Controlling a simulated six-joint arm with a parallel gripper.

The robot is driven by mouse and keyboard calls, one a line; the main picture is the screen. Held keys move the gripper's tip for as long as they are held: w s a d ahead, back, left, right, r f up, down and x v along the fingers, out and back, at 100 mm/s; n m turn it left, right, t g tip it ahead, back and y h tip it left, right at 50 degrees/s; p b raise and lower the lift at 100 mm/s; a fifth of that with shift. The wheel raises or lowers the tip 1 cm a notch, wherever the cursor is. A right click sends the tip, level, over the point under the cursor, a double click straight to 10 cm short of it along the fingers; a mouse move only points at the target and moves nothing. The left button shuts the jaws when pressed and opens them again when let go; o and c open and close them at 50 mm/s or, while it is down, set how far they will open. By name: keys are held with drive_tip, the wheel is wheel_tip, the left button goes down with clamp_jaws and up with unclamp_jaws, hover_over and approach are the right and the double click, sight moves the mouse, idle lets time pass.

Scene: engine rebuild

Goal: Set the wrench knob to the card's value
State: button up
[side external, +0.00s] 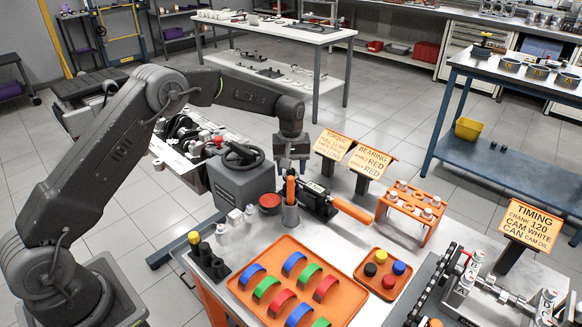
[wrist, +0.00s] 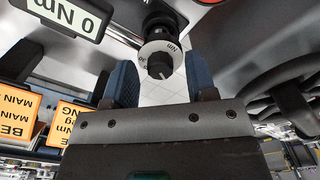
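In the side view the torque wrench (side external: 318,201) lies on the bench with its orange handle to the right. In the wrist view its round knob (wrist: 160,60), with a light ring marked Nm, lies between and just beyond my two dark blue fingers. My gripper (wrist: 162,78) is open, with gaps to the knob; contact cannot be told. The display (wrist: 68,15) reads 0 Nm, partly cut off. The orange torque card (side external: 333,145) stands behind the wrench; its small text is not clearly readable. In the side view my gripper (side external: 292,168) is above the wrench's left end.
A grey machine with a black handwheel (side external: 242,155) stands close left of my gripper. The bearing card (side external: 370,162) stands right of the torque card. An orange tray (side external: 250,310) of colored shells, a small cap tray (side external: 402,272) and an orange rack (side external: 412,210) occupy the bench front and right.

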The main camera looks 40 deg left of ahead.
sight(291, 170)
wheel_tip(291, 170, up, 14)
idle(0.6)
drive_tip(key=s+d+r+m+t, duration=0.35)
drive_tip(key=s+r, duration=0.85)
drive_tip(key=s, duration=0.5)
drive_tip(key=s+f+m+t, duration=0.1)
drive_tip(key=s+f+m, duration=0.1)
drive_tip(key=s, duration=0.7)
drive_tip(key=s+d+f+m+t, duration=0.1)
drive_tip(key=s+f+m, duration=0.2)
drive_tip(key=s, duration=0.7)
drive_tip(key=shift+d+m, duration=0.3)
drive_tip(key=shift+m, duration=0.05)
